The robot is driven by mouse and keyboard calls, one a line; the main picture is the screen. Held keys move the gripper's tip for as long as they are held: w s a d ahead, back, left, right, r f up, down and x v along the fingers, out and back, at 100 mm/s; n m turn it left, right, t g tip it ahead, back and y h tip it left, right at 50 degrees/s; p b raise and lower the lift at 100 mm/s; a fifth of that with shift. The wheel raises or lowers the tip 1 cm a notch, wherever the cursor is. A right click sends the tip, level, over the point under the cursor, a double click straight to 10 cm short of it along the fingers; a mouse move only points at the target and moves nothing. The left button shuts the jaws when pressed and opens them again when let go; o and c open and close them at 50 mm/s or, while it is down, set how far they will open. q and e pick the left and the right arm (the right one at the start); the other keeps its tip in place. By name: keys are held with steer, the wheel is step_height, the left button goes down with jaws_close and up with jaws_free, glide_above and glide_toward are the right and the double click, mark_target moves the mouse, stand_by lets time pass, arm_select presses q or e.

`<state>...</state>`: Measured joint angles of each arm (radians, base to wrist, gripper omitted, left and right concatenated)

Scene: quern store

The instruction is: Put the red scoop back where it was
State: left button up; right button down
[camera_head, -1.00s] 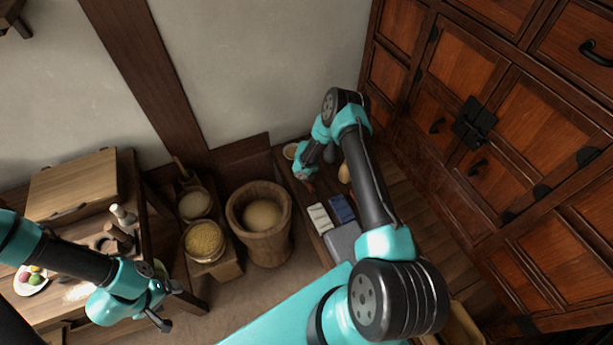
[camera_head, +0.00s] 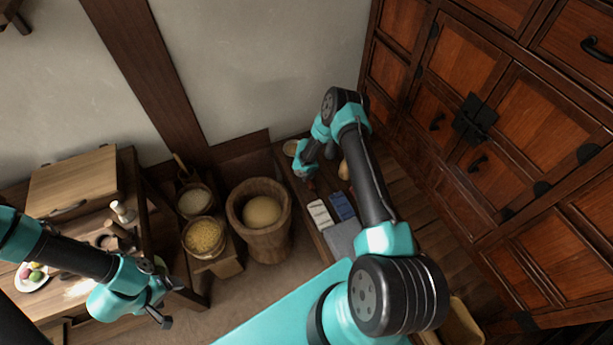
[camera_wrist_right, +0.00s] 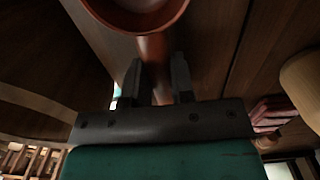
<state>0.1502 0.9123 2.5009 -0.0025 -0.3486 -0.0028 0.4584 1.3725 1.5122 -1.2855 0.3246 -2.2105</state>
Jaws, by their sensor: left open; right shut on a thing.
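The red scoop (camera_wrist_right: 140,14) shows in the right wrist view, its round bowl at the top edge and its handle running down between my fingers. My right gripper (camera_wrist_right: 156,78) is shut on the handle. In the head view my right gripper (camera_head: 309,182) is over the far end of the low dark wooden bench, and the scoop there is only a tiny reddish patch, mostly hidden. My left gripper (camera_head: 168,304) is open and empty at the right edge of the left table.
A wooden mortar (camera_head: 273,236) stands between the left table and the bench. Grain tubs (camera_head: 203,254) stand left of it. A white packet (camera_head: 319,213), a blue packet (camera_head: 342,206) and a small bowl (camera_head: 291,148) are on the bench. A cabinet (camera_head: 500,130) closes off the right.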

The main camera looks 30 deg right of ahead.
steer(key=shift+f, duration=0.15)
steer(key=c, duration=0.9)
jaws_free()
step_height(320, 180, up, 17)
steer(key=shift+r, duration=0.2)
